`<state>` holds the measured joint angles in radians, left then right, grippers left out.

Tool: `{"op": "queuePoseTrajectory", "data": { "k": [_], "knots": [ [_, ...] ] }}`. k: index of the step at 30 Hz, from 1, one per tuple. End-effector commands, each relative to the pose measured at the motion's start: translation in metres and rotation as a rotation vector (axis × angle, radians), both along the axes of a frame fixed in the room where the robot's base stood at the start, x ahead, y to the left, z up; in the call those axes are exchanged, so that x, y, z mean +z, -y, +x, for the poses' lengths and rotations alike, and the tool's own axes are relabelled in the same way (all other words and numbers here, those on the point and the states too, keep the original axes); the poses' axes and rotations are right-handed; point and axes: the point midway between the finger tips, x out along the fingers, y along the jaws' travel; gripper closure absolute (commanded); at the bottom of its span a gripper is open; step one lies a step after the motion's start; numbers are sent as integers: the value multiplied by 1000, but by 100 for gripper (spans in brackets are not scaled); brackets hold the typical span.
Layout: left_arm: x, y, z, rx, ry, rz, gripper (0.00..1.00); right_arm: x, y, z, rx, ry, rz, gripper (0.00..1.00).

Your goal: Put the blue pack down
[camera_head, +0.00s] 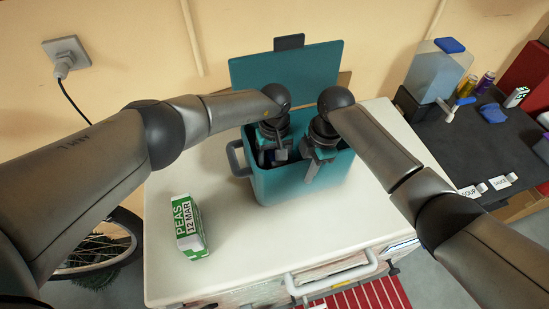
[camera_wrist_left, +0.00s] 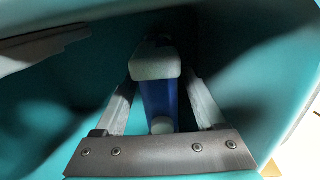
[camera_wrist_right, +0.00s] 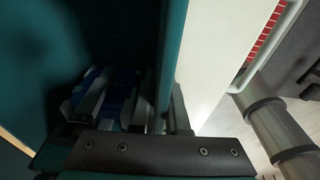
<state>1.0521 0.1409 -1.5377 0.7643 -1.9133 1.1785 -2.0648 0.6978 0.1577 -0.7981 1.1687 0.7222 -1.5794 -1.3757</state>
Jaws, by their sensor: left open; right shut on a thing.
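A teal cool box (camera_head: 270,187) stands on the white cart top with its lid (camera_head: 290,68) tipped open behind it. My left gripper (camera_head: 277,152) reaches down inside the box. In the left wrist view the blue pack (camera_wrist_left: 160,100), with a pale top, is inside the box between the open left fingers (camera_wrist_left: 160,112), with gaps on both sides. My right gripper (camera_head: 314,168) is at the box's front edge. In the right wrist view its fingers (camera_wrist_right: 163,115) straddle and pinch the teal wall (camera_wrist_right: 172,50). Blue shapes (camera_wrist_right: 115,95) lie inside there, partly dark.
A green and white PEAS carton (camera_head: 188,227) stands on the cart top (camera_head: 235,250), left of the box.

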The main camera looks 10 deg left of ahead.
Motion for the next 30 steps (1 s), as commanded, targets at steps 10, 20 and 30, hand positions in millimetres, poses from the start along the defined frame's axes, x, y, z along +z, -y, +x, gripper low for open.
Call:
{"op": "queuePoseTrajectory", "data": {
  "k": [10,20,30],
  "knots": [
    [24,-1,1,-2,4,-2,28,1,0,1,0,2,1,100],
    [83,0,1,-1,4,-1,28,1,0,1,0,2,1,100],
    [122,0,0,0,1,-1,28,1,0,1,0,2,1,100]
  ]
}}
